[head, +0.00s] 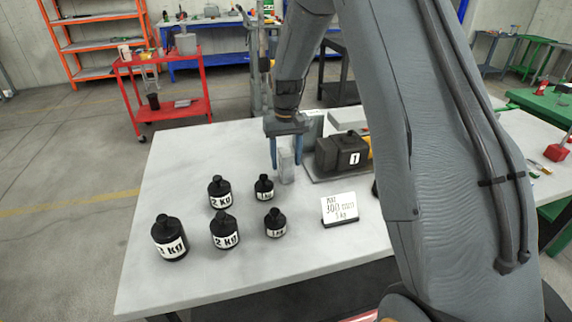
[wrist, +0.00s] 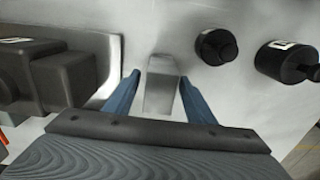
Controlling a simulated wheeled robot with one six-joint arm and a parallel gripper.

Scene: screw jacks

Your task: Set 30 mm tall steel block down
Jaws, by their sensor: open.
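The steel block (head: 286,166) is a grey upright piece on the pale table (head: 175,170), left of the dark device marked 1. The block's base looks to be on the table top. The arm hides part of the table's right side.
A dark device (head: 342,153) on a plate stands close right of the gripper. Several black weights (head: 225,230) stand in front and left. A small white sign (head: 340,208) stands front right. A red cart (head: 165,95) stands behind.

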